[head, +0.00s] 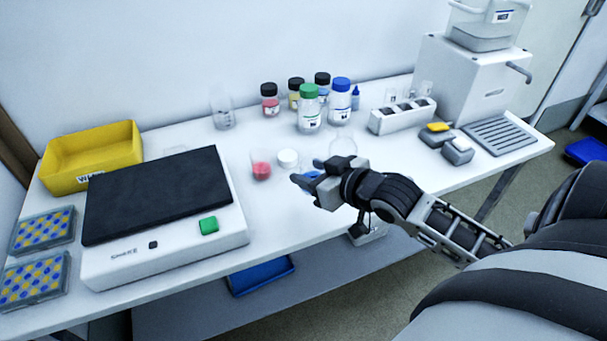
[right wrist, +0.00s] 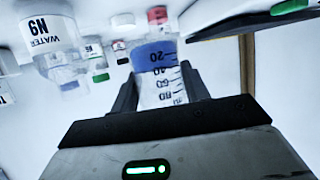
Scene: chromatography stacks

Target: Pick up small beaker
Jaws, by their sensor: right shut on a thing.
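My right gripper (head: 303,179) is shut on a small clear beaker (right wrist: 160,85) with blue contents and dark graduation marks. In the right wrist view the beaker sits between the two fingers. In the head view the gripper and wrist hide most of the beaker, and only some blue (head: 313,174) shows beside the fingers. I cannot tell if the beaker touches the table. My left gripper is not in view.
A beaker with pink contents (head: 261,170) and a white cap (head: 288,157) stand close to my right gripper. A black-topped device (head: 160,195) is at left. Several capped bottles (head: 310,115) and a clear beaker (head: 222,115) stand behind. A yellow bin (head: 90,150) is at far left.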

